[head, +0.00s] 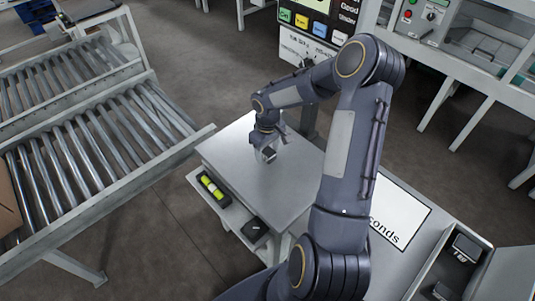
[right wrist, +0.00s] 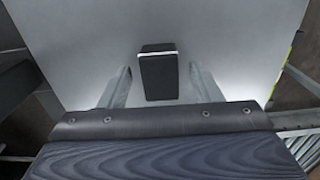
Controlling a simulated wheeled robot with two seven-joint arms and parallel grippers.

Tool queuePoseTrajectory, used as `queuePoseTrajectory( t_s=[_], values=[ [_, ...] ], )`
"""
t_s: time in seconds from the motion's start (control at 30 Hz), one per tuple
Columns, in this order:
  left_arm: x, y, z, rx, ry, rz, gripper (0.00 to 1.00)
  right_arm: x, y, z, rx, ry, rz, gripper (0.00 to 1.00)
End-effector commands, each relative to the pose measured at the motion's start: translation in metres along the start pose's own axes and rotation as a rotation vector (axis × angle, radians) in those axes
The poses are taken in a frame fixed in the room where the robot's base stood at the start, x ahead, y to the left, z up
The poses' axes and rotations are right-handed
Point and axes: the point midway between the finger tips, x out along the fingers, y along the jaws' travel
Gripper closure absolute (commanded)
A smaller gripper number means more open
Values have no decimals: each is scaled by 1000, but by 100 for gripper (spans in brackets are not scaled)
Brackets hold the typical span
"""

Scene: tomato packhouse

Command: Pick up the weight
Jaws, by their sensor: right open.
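The weight looks like a black block (right wrist: 158,78) with a pale edge along its far end, in the right wrist view. It is over the grey metal tabletop (head: 225,147). My right gripper (head: 267,153) is low over that tabletop, reaching down from my bent arm. Its jaws are open, with one finger on each side of the block and a visible gap at both sides. I cannot tell whether the block rests on the table. In the head view the block is mostly hidden at the gripper. My left gripper is not in view.
A shelf below the table's front edge holds yellow-green items (head: 212,187) and a black box (head: 254,229). A roller conveyor (head: 165,150) stands at left. A white sign (head: 400,222) and a grey bin (head: 420,287) with dark items are at right. Most of the tabletop is clear.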

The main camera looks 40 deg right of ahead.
Motion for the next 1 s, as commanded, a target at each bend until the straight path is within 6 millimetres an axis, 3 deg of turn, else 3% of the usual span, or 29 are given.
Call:
queuePoseTrajectory(
  t_s=[0.3, 0.73, 1.0],
  values=[
    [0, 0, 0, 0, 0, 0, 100, 6, 0, 0, 1, 1, 0, 43],
    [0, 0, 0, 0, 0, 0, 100, 6, 0, 0, 0, 1, 0, 99],
    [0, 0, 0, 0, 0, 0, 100, 5, 0, 0, 0, 2, 0, 100]
  ],
)
